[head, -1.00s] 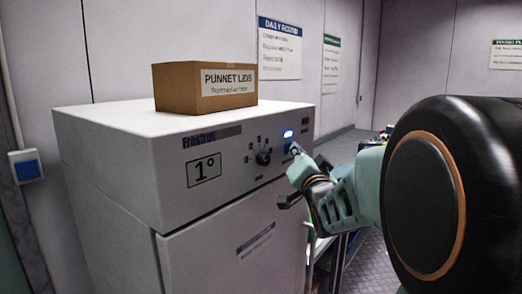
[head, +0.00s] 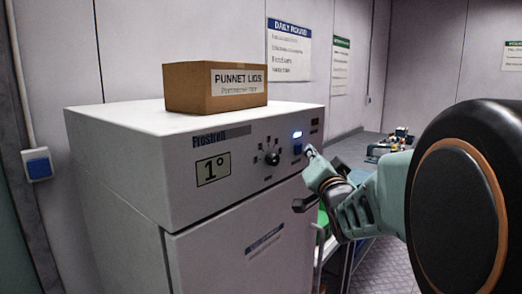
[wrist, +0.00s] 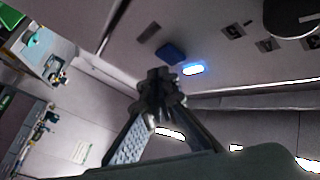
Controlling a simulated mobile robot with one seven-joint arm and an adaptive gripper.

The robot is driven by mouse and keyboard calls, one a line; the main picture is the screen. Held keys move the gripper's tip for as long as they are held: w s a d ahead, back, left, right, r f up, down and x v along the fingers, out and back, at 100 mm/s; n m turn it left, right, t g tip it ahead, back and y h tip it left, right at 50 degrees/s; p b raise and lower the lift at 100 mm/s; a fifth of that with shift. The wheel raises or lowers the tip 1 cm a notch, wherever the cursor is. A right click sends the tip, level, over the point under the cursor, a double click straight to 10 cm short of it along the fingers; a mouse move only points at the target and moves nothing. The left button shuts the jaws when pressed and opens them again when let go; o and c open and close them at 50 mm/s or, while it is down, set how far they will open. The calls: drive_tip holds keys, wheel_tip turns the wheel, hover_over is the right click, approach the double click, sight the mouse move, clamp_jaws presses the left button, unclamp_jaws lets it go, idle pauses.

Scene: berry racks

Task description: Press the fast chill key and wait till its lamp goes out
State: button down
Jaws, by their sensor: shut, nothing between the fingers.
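The white Frostrell chiller (head: 240,205) has a control panel with a blue key (head: 297,150). Just above the key, the lamp (head: 297,135) glows blue-white. My gripper (head: 310,151) is shut and empty, its tips just right of the key and seemingly apart from it. In the wrist view the dark blue key (wrist: 171,53) shows uncovered beyond my gripper tips (wrist: 160,82), and the lit lamp (wrist: 193,69) is beside it.
A round knob (head: 272,158) is left of the key. A cardboard box of punnet lids (head: 190,90) stands on the chiller. A bench (head: 350,142) with small items lies behind my arm. A blue wall switch (head: 39,168) is far left.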

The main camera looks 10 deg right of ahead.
drive_tip(key=shift+d, duration=0.1)
drive_tip(key=s+d, duration=0.1)
drive_tip(key=s, duration=0.1)
drive_tip(key=s+d, duration=0.2)
idle(0.3)
idle(0.4)
